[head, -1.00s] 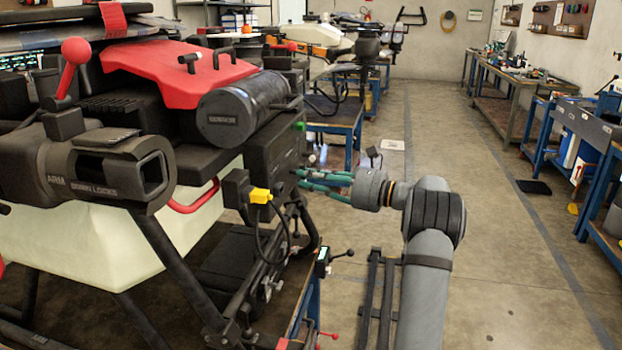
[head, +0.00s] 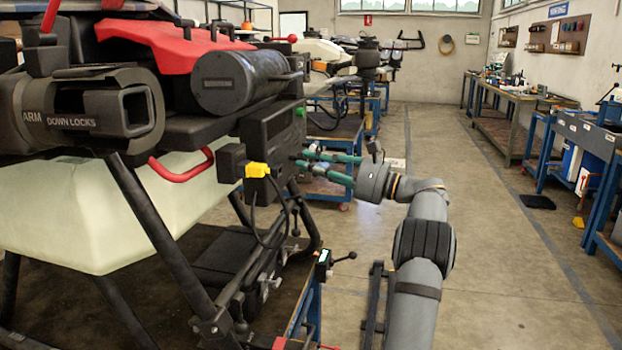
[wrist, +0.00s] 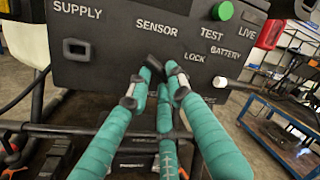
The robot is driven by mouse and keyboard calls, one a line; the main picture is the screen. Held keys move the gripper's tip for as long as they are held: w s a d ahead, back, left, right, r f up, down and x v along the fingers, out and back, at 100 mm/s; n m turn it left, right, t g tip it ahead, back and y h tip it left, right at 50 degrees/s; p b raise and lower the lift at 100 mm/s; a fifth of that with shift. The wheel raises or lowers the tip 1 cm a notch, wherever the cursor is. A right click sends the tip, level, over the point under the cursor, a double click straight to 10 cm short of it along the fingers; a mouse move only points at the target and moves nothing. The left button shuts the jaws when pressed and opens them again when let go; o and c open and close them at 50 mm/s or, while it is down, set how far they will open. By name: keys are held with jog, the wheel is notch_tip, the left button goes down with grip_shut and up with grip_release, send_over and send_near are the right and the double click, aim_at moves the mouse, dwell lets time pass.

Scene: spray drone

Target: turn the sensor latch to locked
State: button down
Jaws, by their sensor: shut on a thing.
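The black control panel (wrist: 110,45) on the drone's side fills the upper wrist view, with SUPPLY, SENSOR, TEST, LIVE, BATTERY and LOCK lettering. The sensor latch (wrist: 154,63) is a small dark lever below the SENSOR label, to the left of the LOCK label. My gripper (wrist: 158,76) has teal fingers and is shut on the latch; the fingertips hide much of it, so its exact angle is hard to tell. In the head view my gripper (head: 304,162) reaches the panel (head: 270,138) from the right; the latch is too small to make out there.
A green button (wrist: 222,11) sits at the panel's upper right, and a white-tipped lever (wrist: 220,82) sticks out below BATTERY. A yellow connector (head: 257,169) with a cable hangs left of my gripper.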

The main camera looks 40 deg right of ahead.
jog(key=shift+w+d+f+n+g+y+b, duration=0.15)
jog(key=shift+n+y+b, duration=0.25)
jog(key=shift+n, duration=1.5)
jog(key=shift+w+d+r+n+g+y+b, duration=0.15)
jog(key=shift+n+y, duration=0.45)
jog(key=shift+n, duration=1.3)
jog(key=shift+s+f, duration=0.1)
jog(key=c, duration=1.6)
grip_release()
jog(key=shift+o, duration=0.2)
jog(key=v, duration=1.2)
